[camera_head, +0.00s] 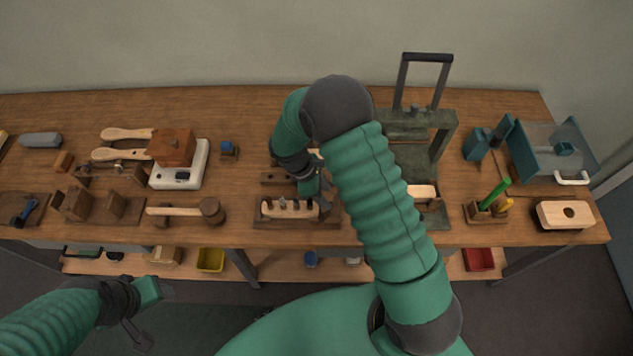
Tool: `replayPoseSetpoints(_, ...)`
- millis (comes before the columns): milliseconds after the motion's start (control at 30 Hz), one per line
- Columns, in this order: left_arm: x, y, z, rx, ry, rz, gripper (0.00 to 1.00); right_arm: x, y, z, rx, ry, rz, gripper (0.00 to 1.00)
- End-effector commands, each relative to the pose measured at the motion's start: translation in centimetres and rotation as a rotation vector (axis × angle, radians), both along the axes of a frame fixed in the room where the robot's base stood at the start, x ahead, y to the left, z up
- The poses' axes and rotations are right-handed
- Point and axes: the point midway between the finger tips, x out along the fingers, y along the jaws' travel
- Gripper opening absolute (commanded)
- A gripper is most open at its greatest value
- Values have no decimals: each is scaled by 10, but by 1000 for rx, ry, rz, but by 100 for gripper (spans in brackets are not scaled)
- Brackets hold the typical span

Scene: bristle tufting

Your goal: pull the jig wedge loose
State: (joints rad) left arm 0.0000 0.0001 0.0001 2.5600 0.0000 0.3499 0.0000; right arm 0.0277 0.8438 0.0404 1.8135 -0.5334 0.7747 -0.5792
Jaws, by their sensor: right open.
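A dark wooden jig (327,223) lies near the middle of the bench's front. It holds a pale block (289,209) with several small dark spots on its top. I cannot single out the wedge; the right gripper and forearm cover part of the jig's right and back. My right gripper (322,198) is open and points down over the right end of the jig, close to the pale block. I cannot tell whether it touches anything. My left gripper (156,315) is open and empty, low in front of the bench at the left.
A mallet (210,211) lies left of the jig. A white box (196,172) and a dark green press (446,120) stand further back. A holder with a green handle (494,194) is at right. My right arm hangs over the bench between jig and press.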

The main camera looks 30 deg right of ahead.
Motion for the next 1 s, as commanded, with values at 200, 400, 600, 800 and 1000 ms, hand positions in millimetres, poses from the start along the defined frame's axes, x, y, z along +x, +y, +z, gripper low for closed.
replayPoseSetpoints(200,0,0,-6,0,0,0,54,14,19,50,1,-9,1,45)
replayPoseSetpoints(400,0,0,-10,0,0,0,54,26,38,104,2,-8,1,45)
replayPoseSetpoints(600,0,0,-11,0,0,0,54,33,50,138,1,-3,0,45)
replayPoseSetpoints(800,0,0,-11,0,0,0,54,34,52,147,1,-2,0,45)
replayPoseSetpoints(1000,0,0,-11,0,0,0,54,34,52,146,0,-1,0,45)
